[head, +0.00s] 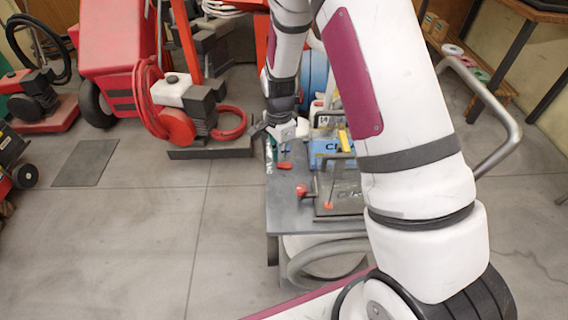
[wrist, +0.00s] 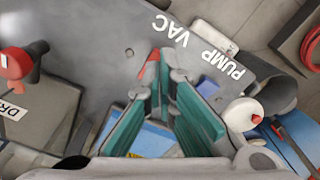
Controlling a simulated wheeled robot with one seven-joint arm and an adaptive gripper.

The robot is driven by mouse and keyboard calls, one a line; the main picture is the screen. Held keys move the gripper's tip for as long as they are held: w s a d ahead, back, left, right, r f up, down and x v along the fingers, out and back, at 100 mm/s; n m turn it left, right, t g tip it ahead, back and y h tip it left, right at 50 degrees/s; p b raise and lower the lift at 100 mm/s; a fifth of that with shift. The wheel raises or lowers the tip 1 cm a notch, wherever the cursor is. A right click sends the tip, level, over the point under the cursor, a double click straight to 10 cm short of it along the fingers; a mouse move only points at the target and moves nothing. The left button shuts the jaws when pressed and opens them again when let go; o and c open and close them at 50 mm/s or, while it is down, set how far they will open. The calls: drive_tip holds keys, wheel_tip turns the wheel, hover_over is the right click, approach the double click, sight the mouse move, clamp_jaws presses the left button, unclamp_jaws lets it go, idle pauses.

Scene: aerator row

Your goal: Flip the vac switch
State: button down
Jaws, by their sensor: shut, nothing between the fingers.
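The vac switch appears to be the small red lever (wrist: 149,68) beside the white VAC lettering on the dark grey panel. It also shows in the head view (head: 284,165) near the panel's left edge. My gripper (wrist: 166,76) is shut and empty, with its green-padded fingers meeting at the tips. In the wrist view the fingertips are just right of the red lever, overlapping its lower part; I cannot tell whether they touch it. In the head view my gripper (head: 272,146) is at the panel's far left corner.
A small blue part (wrist: 210,85) is beside the PUMP lettering. A red knob (head: 302,190) stands nearer on the panel, by a clear-lidded box. A blue box (head: 325,150) is right of my gripper. Red machines (head: 120,60) stand at the back left.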

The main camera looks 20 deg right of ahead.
sight(280, 164)
drive_tip(key=shift+f+b, duration=0.6)
drive_tip(key=shift+f, duration=0.55)
idle(0.5)
drive_tip(key=shift+r, duration=0.1)
drive_tip(key=shift+r+p, duration=1.9)
drive_tip(key=shift+r, duration=1.55)
drive_tip(key=shift+r, duration=0.1)
drive_tip(key=s+r+n+t+p, duration=0.1)
drive_tip(key=s+r+n, duration=0.3)
drive_tip(key=r, duration=0.7)
drive_tip(key=s+r+n+t+p, duration=0.1)
drive_tip(key=s+r+n, duration=0.2)
drive_tip(key=s+r, duration=0.6)
drive_tip(key=s+r+n+t, duration=0.1)
drive_tip(key=s+r+n, duration=0.3)
drive_tip(key=s, duration=0.5)
drive_tip(key=s+r+n+t+p, duration=0.1)
drive_tip(key=s+r+n, duration=0.3)
drive_tip(key=s+r, duration=0.4)
drive_tip(key=shift+s+d+r+n+p, duration=0.2)
drive_tip(key=shift+s+n+p, duration=0.1)
drive_tip(key=shift+s, duration=0.75)
